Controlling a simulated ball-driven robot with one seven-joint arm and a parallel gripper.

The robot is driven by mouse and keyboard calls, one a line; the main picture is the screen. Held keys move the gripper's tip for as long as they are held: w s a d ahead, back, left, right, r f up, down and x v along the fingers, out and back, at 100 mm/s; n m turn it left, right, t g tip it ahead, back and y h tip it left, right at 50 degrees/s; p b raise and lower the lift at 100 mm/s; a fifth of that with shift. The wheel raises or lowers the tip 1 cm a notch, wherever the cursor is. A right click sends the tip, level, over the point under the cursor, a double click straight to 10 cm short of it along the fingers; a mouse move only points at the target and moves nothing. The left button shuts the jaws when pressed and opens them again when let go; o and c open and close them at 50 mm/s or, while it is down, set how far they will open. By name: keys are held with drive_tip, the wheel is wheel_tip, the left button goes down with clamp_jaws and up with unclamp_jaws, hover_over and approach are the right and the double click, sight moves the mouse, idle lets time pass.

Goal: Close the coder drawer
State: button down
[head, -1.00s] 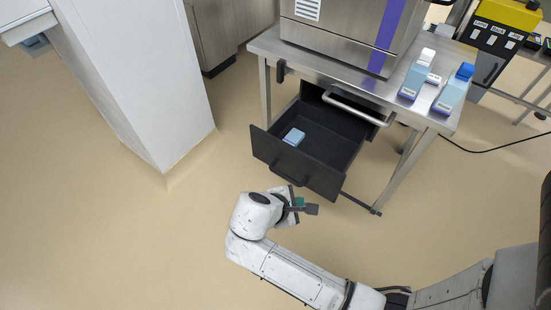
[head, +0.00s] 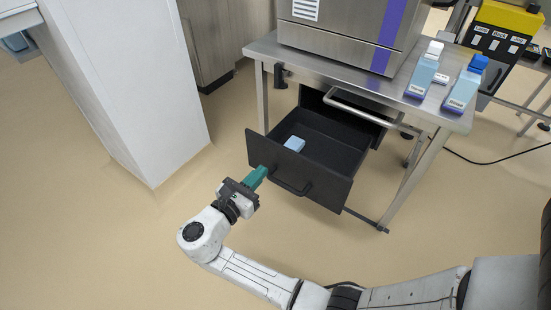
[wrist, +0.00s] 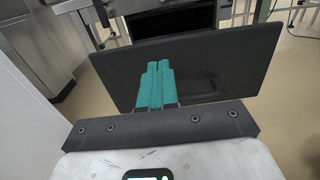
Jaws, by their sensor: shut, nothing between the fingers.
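The black coder drawer (head: 333,154) is pulled out below the steel table, with its front panel (head: 292,179) facing me. A handle bar (head: 291,188) sits on that panel. A small light blue block (head: 294,144) lies inside the drawer. My gripper (head: 262,171) has green fingers, shut with nothing between them, pointing at the left part of the front panel. In the wrist view the shut fingers (wrist: 155,68) overlap the dark panel (wrist: 225,62), left of its handle (wrist: 197,88). I cannot tell whether the fingertips touch it.
The steel table (head: 335,75) carries a purple-striped machine (head: 345,30) and two bottles (head: 423,70) (head: 466,84). A table leg (head: 408,180) stands right of the drawer. A white column (head: 135,85) stands at the left.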

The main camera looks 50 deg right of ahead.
sight(282, 149)
drive_tip(key=d+b, duration=0.1)
drive_tip(key=d, duration=0.6)
drive_tip(key=shift+w+b, duration=0.1)
drive_tip(key=shift+b, duration=0.3)
drive_tip(key=shift+d, duration=0.4)
drive_tip(key=shift+d, duration=0.1)
drive_tip(key=shift+d+r, duration=0.1)
drive_tip(key=shift+d, duration=0.45)
drive_tip(key=w+d+b, duration=0.1)
drive_tip(key=d+b, duration=0.2)
drive_tip(key=d, duration=2.6)
drive_tip(key=shift+d+b, duration=0.3)
drive_tip(key=shift+b, duration=0.05)
drive_tip(key=shift+w+d+r, duration=0.1)
